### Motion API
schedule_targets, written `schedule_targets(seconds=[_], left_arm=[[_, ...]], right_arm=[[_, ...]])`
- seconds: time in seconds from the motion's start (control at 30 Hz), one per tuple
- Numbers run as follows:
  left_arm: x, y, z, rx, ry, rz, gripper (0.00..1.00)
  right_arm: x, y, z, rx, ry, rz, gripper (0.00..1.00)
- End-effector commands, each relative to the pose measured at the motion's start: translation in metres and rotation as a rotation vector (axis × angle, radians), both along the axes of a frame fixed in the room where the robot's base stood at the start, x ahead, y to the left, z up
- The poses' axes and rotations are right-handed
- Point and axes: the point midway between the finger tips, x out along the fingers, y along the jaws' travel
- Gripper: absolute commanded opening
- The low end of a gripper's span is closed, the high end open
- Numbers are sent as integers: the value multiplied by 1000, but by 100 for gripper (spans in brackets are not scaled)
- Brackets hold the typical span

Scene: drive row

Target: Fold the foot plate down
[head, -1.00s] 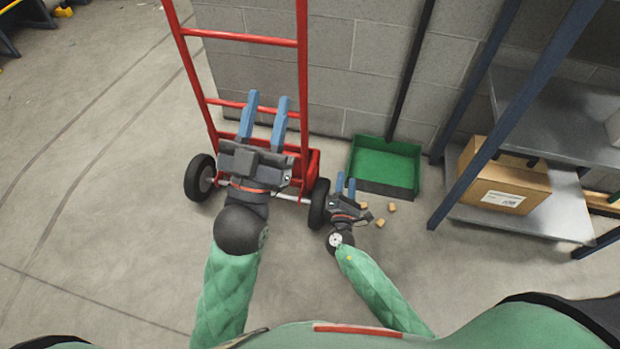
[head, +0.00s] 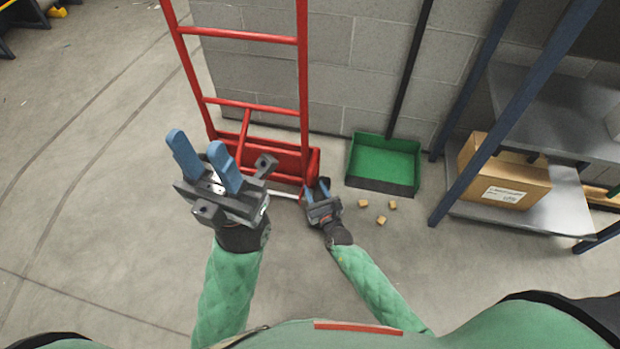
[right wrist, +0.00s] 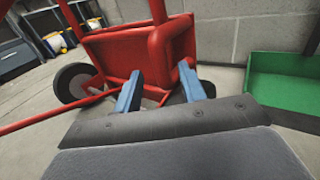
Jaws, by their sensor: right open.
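A red hand truck (head: 302,90) stands upright by the block wall. Its red foot plate (head: 285,158) shows low on the frame, seemingly folded up, and partly hidden by my left gripper. In the right wrist view the foot plate (right wrist: 120,55) is a red panel just beyond my fingers. My right gripper (head: 316,188) is open at the truck's lower right corner; its blue fingers (right wrist: 160,86) are apart in front of the plate's lower edge. Whether they touch it I cannot tell. My left gripper (head: 197,146) is open and empty, raised in front of the truck's lower left.
A green dustpan (head: 385,160) stands against the wall to the right, with several small tan blocks (head: 381,220) on the floor before it. A shelf rack with a cardboard box (head: 503,178) is further right.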

Motion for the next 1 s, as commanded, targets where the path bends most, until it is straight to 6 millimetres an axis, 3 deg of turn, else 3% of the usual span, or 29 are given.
schedule_targets(seconds=[0.3, 0.73, 0.77, 0.97, 1.0], left_arm=[[0, -2, -5, -8, -2, -19, 36], [0, -3, -5, -10, -3, -24, 36], [0, -3, -5, -10, -3, -24, 36], [0, -3, -5, -10, -3, -24, 36], [1, -3, -5, -10, -3, -24, 36]], right_arm=[[42, 12, 0, 1, -2, -1, 41], [52, 14, 0, 2, 0, -1, 41], [52, 14, 0, 2, 0, -1, 39], [52, 14, 0, 1, -1, -1, 0], [52, 14, 0, 1, -1, -1, 0]])
